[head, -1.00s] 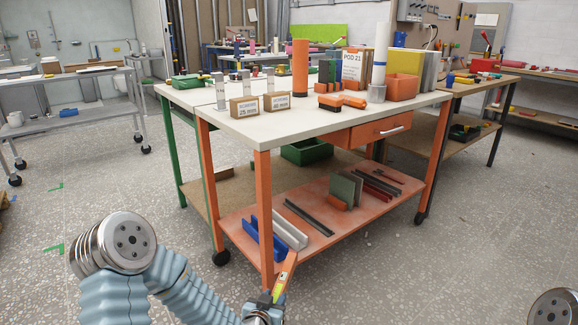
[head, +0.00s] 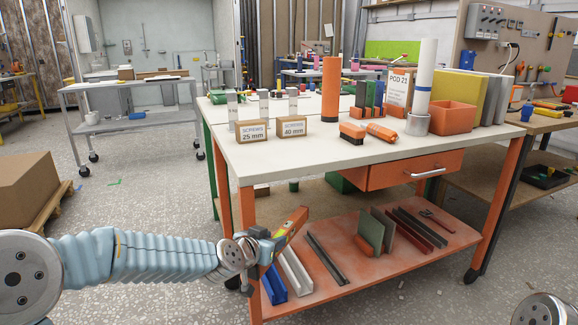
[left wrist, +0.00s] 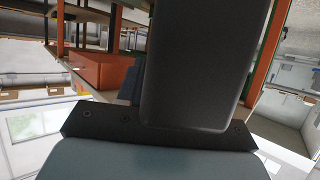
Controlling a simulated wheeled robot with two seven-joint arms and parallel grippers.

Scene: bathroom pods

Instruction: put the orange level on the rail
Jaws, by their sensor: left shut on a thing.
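My left gripper (head: 268,243) is shut on the orange level (head: 292,226), which has a yellow-green vial. The level slants up to the right, in front of the orange workbench's lower shelf. Several long pieces lie on that shelf: a blue channel (head: 273,286), a white channel (head: 295,270), dark strips (head: 325,258) and dark red bars (head: 408,230). I cannot tell which of them, if any, is the rail. In the left wrist view a dark gripper part (left wrist: 205,65) fills the middle, and the level cannot be made out. My right gripper is not in view.
The white bench top (head: 330,155) holds two screw boxes, an orange cylinder (head: 331,88), a brush and an orange bin (head: 452,117). An orange leg (head: 249,210) stands close to my left gripper. A cardboard box (head: 35,185) is at left. Floor between is clear.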

